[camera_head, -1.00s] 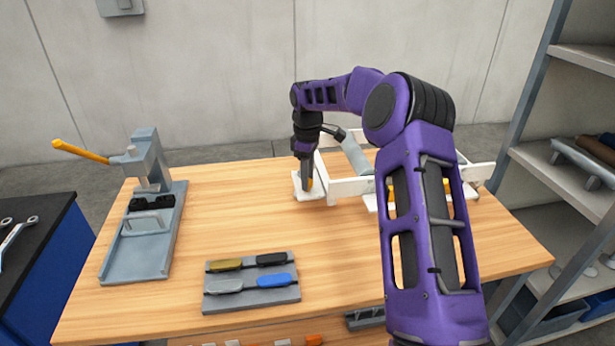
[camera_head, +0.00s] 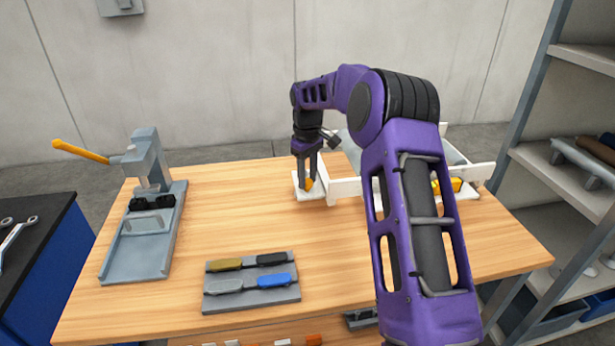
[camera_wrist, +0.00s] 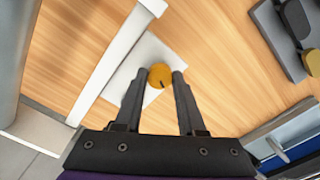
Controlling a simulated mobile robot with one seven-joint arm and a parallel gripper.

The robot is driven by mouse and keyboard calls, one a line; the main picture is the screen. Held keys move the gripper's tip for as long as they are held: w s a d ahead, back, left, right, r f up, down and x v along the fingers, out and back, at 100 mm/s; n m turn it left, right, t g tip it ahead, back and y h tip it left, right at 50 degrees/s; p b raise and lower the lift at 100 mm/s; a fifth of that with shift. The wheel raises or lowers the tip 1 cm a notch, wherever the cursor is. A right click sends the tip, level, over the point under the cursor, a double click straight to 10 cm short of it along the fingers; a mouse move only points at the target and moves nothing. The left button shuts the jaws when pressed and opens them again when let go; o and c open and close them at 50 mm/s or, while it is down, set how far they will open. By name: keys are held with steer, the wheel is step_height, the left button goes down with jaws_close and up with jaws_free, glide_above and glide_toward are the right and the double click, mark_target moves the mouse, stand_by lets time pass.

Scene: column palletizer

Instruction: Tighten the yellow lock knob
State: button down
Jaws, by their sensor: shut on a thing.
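The yellow lock knob (camera_wrist: 160,75) sits on a white plate (camera_wrist: 150,55) at the corner of a white frame in the wrist view. My gripper (camera_wrist: 162,80) is over it, with one finger on each side, shut on the knob. A dark mark shows on the knob's top near its edge. In the head view my gripper (camera_head: 308,182) points straight down, and the yellow knob (camera_head: 310,184) shows only partly beside the fingers. The white plate (camera_head: 303,193) lies on the wooden table under it.
The white frame (camera_head: 345,188) with a grey cylinder or panel extends right, partly behind my arm. A grey press with a yellow lever (camera_head: 80,152) stands at left. A grey tray (camera_head: 250,298) with several coloured pieces lies in front. The table's middle left is clear.

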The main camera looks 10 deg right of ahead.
mark_target(307, 181)
steer(key=m, duration=0.5)
steer(key=shift+m, duration=0.3)
steer(key=m, duration=0.5)
steer(key=shift+m, duration=0.4)
steer(key=c, duration=0.5)
jaws_free()
step_height(307, 181, up, 17)
steer(key=shift+r, duration=0.2)
steer(key=shift+a, duration=0.1)
